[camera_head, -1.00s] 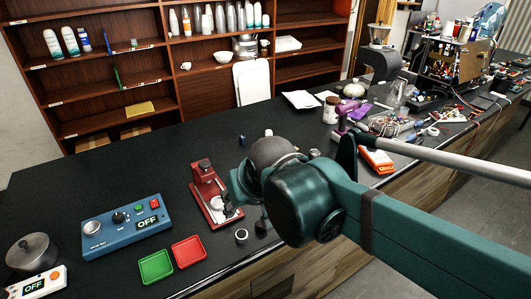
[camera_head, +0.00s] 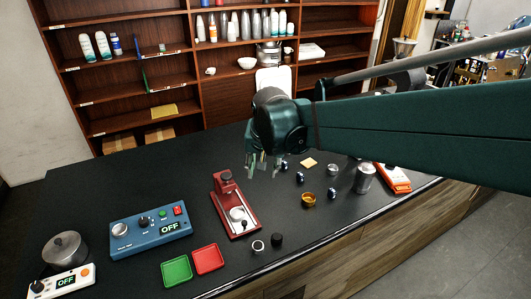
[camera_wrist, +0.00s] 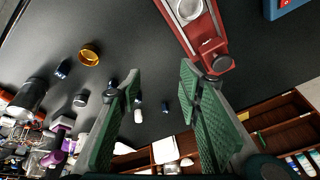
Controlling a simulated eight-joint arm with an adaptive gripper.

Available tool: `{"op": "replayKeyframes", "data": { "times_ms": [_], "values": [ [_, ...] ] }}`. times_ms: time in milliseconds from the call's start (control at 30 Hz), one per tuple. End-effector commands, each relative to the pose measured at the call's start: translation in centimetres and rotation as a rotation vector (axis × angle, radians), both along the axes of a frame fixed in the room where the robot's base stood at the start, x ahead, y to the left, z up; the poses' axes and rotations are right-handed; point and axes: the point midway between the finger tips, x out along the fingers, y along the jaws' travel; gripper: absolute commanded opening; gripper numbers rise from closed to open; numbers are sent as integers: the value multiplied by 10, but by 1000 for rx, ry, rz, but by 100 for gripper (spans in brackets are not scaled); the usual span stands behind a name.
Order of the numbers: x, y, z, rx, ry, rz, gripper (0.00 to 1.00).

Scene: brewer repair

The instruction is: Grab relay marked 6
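My gripper (camera_head: 263,168) is open and empty, with its green-padded fingers above the black table, behind and right of the red press. In the wrist view the two fingers of my gripper (camera_wrist: 160,80) stand wide apart. Several small dark parts that may be relays lie right of the gripper: one (camera_head: 284,165), a second (camera_head: 300,178) and a third (camera_head: 332,193). No number is readable, so I cannot tell which is marked 6.
The red press (camera_head: 233,207) stands close to the gripper. A brass ring (camera_head: 308,200), silver canister (camera_head: 364,178) and orange device (camera_head: 393,178) lie to the right. A blue control box (camera_head: 150,233), green tray (camera_head: 176,270) and red tray (camera_head: 208,259) are in front. The table's back left is clear.

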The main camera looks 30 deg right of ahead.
Motion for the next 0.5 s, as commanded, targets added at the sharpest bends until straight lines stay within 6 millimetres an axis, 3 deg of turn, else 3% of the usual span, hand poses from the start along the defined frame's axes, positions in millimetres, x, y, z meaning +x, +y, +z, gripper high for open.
{"op": "replayKeyframes", "data": {
  "times_ms": [500],
  "values": [
    [70,-51,-4,54,74,-247,35]
  ]
}}
